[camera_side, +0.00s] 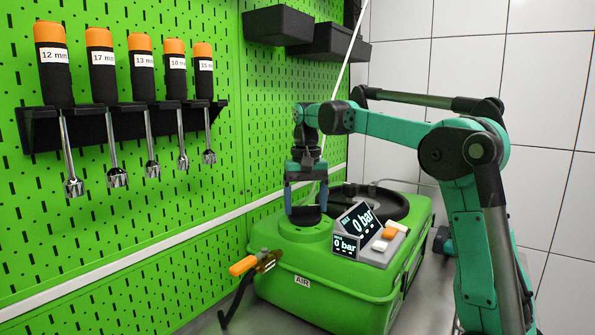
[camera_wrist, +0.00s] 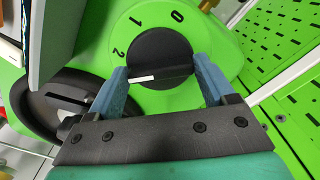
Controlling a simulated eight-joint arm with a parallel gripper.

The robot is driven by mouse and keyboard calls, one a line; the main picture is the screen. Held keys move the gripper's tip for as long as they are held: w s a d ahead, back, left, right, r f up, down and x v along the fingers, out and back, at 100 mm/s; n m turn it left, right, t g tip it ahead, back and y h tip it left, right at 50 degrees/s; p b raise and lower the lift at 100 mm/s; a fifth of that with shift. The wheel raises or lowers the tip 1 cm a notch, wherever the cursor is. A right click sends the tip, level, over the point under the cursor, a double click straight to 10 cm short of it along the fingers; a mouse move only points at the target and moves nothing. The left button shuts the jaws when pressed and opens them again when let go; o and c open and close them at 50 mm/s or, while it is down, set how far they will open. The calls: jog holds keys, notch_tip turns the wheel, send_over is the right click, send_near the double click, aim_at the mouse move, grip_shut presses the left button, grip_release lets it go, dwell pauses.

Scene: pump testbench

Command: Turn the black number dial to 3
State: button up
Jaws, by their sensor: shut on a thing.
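No 3 is visible. The white line on the dial's raised grip bar (camera_wrist: 172,76) points left, past the 2, towards my left finger in the picture. My gripper (camera_wrist: 163,82) has its two blue fingers shut on the bar's ends. In the side view, my gripper (camera_side: 305,198) points straight down onto the dial (camera_side: 304,216) at the case's rear left.
Two displays (camera_side: 357,222) reading 0 bar and orange and white buttons (camera_side: 390,233) stand right of the dial. A black round part (camera_side: 385,204) lies behind them. An orange-handled AIR valve (camera_side: 243,265) sticks out at front left. The green pegboard (camera_side: 130,215) holds several wrenches.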

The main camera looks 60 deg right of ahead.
aim_at(306, 206)
jog(key=n, duration=0.5)
jog(key=shift+n, duration=0.4)
dwell(0.4)
jog(key=o, duration=1.2)
jog(key=shift+c, duration=0.2)
jog(key=shift+r, duration=2.8)
